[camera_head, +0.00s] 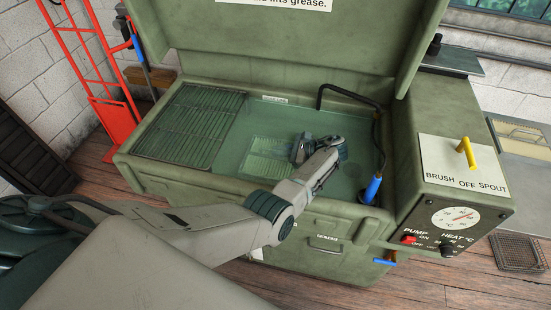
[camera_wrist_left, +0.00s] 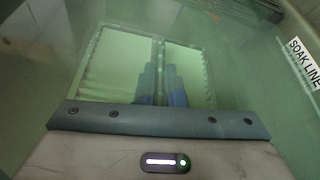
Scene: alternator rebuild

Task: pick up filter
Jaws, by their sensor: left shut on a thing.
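The filter shows in the head view (camera_head: 266,162) as a pale, ribbed rectangular panel seen through the greenish liquid of the wash tank (camera_head: 160,178). In the left wrist view the filter (camera_wrist_left: 112,68) is a framed panel with a bar across its middle. My left gripper (camera_head: 298,150) reaches down into the tank at the filter's right side. In the wrist view its two blue-grey fingers (camera_wrist_left: 162,72) are close together over the middle bar, shut on the filter. The exact contact is blurred by the liquid. My right gripper is in neither view.
A wire rack (camera_head: 195,120) fills the tank's left part. A black bent spout (camera_head: 345,88) and a blue-handled brush (camera_head: 373,190) stand at the right. The raised lid (camera_head: 290,40) is behind. A control box (camera_head: 460,205) adjoins the tank's right side.

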